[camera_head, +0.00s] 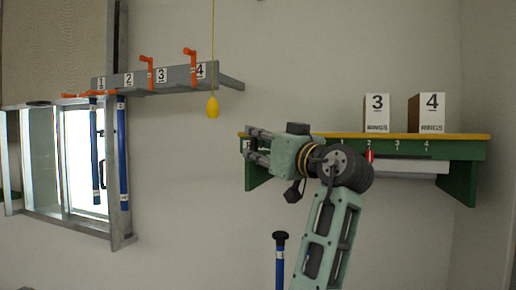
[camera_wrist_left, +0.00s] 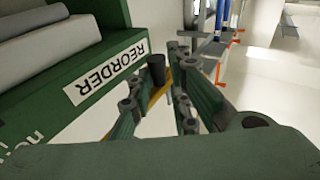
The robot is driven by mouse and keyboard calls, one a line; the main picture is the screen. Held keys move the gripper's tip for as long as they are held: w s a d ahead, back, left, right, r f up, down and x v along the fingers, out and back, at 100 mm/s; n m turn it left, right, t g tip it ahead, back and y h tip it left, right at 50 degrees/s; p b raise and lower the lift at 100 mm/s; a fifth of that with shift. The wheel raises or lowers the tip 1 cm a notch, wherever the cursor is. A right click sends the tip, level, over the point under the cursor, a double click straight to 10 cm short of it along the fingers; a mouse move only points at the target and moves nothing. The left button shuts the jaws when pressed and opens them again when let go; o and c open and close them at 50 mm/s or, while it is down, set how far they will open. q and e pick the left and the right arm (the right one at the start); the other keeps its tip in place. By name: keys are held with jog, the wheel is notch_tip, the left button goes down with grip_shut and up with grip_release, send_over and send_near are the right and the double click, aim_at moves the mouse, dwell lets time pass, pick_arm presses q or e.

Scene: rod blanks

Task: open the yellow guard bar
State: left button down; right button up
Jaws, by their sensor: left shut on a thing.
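The yellow guard bar (camera_head: 455,136) runs along the top front edge of the green shelf unit (camera_head: 465,170) in the head view. My left gripper (camera_head: 252,146) is at the left end of this shelf, its fingers pointing left. In the left wrist view its fingers (camera_wrist_left: 160,105) are closed around a yellow piece (camera_wrist_left: 157,94) beside a dark upright cylinder (camera_wrist_left: 156,68); this appears to be the bar's end. The fingers and arm hide part of the bar. My right gripper does not show.
Boxes marked 3 (camera_head: 376,114) and 4 (camera_head: 427,113) stand on the shelf. A grey rack (camera_head: 140,82) with orange hooks and blue rods (camera_head: 123,155) is on the left wall. A yellow pull (camera_head: 212,107) hangs on a cord. Another blue rod (camera_head: 280,265) stands below.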

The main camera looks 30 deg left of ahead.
pick_arm(q)
jog(key=shift+w+f, duration=0.15)
jog(key=shift+f, duration=0.05)
jog(key=c, duration=2)
grip_release()
jog(key=shift+o, duration=1.3)
jog(key=shift+w+a, duration=0.15)
jog(key=shift+w, duration=0.05)
jog(key=shift+s+r, duration=0.1)
jog(key=shift+s, duration=0.05)
jog(key=v, duration=1.2)
